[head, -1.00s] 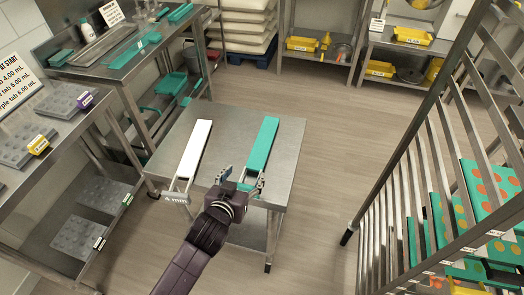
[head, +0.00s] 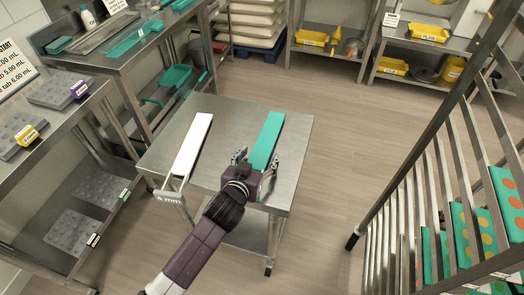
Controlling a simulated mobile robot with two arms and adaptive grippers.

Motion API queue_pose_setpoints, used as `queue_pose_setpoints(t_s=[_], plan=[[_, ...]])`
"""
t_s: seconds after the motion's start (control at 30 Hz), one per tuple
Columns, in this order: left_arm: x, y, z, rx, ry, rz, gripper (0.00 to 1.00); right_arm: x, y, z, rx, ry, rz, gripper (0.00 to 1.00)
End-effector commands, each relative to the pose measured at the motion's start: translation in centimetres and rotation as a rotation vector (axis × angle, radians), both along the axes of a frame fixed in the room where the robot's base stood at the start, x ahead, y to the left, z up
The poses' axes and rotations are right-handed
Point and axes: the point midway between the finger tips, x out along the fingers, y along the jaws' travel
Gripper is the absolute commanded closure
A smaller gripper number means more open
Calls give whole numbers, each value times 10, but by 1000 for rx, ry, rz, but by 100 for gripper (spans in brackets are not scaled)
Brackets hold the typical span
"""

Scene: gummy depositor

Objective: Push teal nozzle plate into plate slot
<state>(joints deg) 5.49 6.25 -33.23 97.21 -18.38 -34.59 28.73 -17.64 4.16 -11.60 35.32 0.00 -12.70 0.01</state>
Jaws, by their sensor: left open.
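The teal nozzle plate (head: 267,137) lies flat on a small steel table, long and narrow, pointing away from me. My left gripper (head: 256,160) is open over its near end, with one finger on each side of the plate. The gripper body hides the plate's near end, and I cannot tell whether the fingers touch it. A white plate (head: 193,145) lies to the left on the same table, its handle end marked 4 mm and sticking out over the near edge. I cannot make out a plate slot. My right gripper is not in view.
The small steel table (head: 229,140) has bare room between and around the plates. Steel benches (head: 90,110) with trays and moulds stand at the left. A tall rack (head: 432,175) with teal trays stands at the right. Open floor lies beyond the table.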

Motion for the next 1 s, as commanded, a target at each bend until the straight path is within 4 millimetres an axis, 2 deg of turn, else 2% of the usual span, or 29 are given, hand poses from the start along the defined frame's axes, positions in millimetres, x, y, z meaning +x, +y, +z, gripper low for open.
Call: queue_pose_setpoints(t_s=[0.17, 0.47, 0.9, 1.0], plan=[[16, -5, -6, 0, -1, 0, 38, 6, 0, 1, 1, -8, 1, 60], [19, -6, -8, -1, 0, 0, 38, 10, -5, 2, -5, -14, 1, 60], [18, -6, -8, 0, 1, 0, 85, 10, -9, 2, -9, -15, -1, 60], [19, -6, -7, -1, -2, 0, 91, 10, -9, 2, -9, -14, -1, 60]])
